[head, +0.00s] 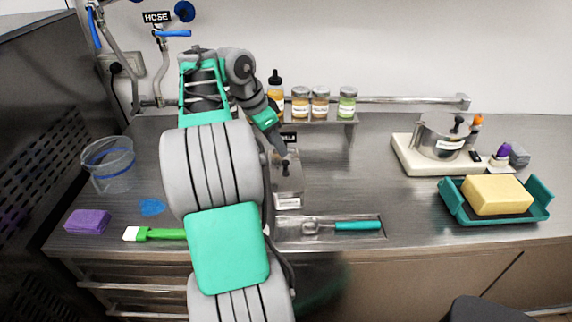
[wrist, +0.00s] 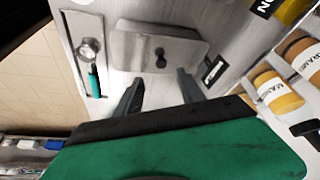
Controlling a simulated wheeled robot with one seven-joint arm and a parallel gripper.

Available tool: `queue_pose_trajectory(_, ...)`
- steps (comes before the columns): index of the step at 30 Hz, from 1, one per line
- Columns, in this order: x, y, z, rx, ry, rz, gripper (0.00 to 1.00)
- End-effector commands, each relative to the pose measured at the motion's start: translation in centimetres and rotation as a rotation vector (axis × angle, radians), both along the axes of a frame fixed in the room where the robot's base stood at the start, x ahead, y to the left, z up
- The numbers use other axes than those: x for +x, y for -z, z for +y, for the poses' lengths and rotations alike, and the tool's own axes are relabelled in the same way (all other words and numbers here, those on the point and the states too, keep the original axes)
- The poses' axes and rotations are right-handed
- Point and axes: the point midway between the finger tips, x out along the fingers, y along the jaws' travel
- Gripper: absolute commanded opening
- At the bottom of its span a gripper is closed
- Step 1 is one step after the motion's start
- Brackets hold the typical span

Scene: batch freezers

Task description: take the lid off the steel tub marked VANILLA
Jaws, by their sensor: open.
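A steel tub (head: 288,190) with a lid and a small black knob stands on the counter, partly hidden behind my arm in the head view. Its white front label is too small to read, so I cannot confirm VANILLA. In the wrist view the tub (wrist: 150,45) lies just beyond my fingertips, with the dark knob (wrist: 160,57) facing the gap. My gripper (head: 281,150) is close to the knob in the head view. In the wrist view my gripper (wrist: 160,88) is open, its two fingers apart with nothing between them. The lid appears seated.
A recessed tray with a teal-handled scoop (head: 357,226) lies in front of the tub. Topping jars (head: 320,103) stand on a shelf behind. At right are a round steel pot (head: 441,138) and a yellow block (head: 497,195) on a teal tray. The counter between is clear.

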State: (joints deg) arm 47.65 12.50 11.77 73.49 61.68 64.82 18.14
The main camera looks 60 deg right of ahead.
Motion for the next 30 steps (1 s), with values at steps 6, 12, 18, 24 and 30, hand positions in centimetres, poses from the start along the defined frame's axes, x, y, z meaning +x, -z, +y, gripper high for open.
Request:
queue_pose_trajectory(6, -0.7, 3.3, -0.9, 0.002, 0.003, 0.001, 0.46)
queue_pose_trajectory(12, -1.3, 6.4, -2.1, 0.002, -0.001, 0.002, 0.46)
queue_pose_trajectory(18, -1.3, 6.9, -2.3, -0.001, -0.003, -0.001, 0.46)
queue_pose_trajectory(24, -1.3, 6.9, -2.3, 0.000, -0.003, 0.000, 0.37)
queue_pose_trajectory(30, -1.3, 6.9, -2.3, 0.000, -0.003, 0.000, 0.21)
